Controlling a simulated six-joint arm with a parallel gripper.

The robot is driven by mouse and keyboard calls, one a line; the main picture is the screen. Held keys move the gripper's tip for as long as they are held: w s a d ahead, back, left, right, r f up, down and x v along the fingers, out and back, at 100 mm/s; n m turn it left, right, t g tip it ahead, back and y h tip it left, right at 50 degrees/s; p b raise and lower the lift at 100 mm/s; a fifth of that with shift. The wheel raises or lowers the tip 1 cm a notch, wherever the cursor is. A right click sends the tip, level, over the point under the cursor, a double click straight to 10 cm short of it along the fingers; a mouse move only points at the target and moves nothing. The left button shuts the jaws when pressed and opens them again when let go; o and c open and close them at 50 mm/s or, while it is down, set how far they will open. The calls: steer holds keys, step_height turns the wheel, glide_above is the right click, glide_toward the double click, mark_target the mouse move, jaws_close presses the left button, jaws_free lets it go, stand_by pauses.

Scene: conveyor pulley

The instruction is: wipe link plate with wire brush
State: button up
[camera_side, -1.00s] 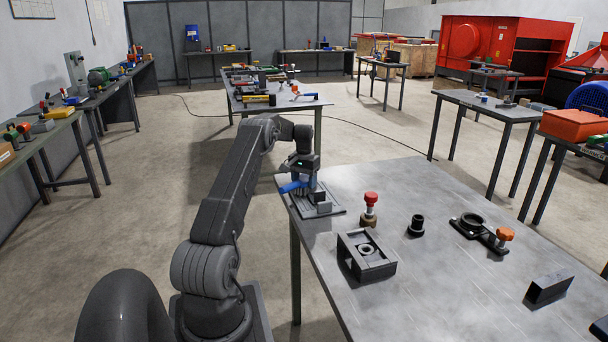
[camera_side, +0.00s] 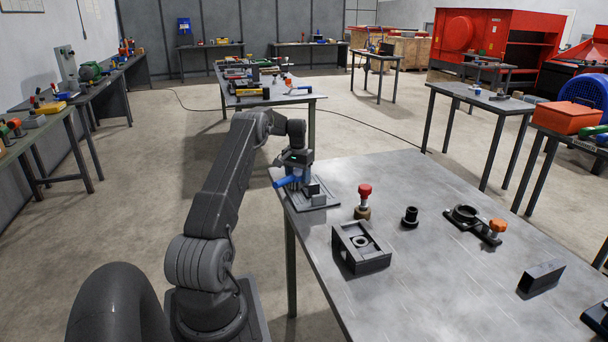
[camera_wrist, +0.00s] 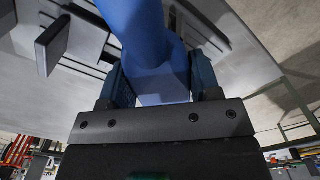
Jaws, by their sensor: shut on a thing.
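The wire brush shows as a blue handle (camera_side: 287,181) in the side view. It fills the middle of the wrist view (camera_wrist: 152,45). My gripper (camera_side: 296,171) is shut on this handle, with a finger on each side of it in the wrist view (camera_wrist: 163,85). The bristles are too small or hidden to make out.
On the metal table (camera_side: 430,270) are a dark block with a ring (camera_side: 362,255), a red-knobbed part (camera_side: 364,200), a black bushing (camera_side: 410,217), an orange-knobbed clamp (camera_side: 475,224) and a dark bar (camera_side: 541,278). The table's front middle is clear.

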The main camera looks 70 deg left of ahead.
steer(key=shift+w+r, duration=0.1)
steer(key=shift+r, duration=3.95)
steer(key=shift+r, duration=0.2)
step_height(320, 180, up, 5)
steer(key=w+d+m, duration=0.2)
steer(key=w+d, duration=0.7)
steer(key=d, duration=0.4)
steer(key=w+d+r+m, duration=0.1)
steer(key=w+d+m, duration=0.1)
steer(key=d, duration=0.8)
steer(key=w+d+m, duration=0.1)
steer(key=d+m, duration=0.1)
steer(key=d, duration=0.9)
steer(key=s+d+f+m, duration=0.1)
steer(key=s+d+m, duration=0.35)
steer(key=d, duration=1.15)
steer(key=shift+n, duration=0.75)
steer(key=f, duration=0.4)
steer(key=s+f, duration=0.1)
steer(key=f, duration=0.4)
steer(key=s+f, duration=0.1)
steer(key=f, duration=0.4)
steer(key=shift+d, duration=0.4)
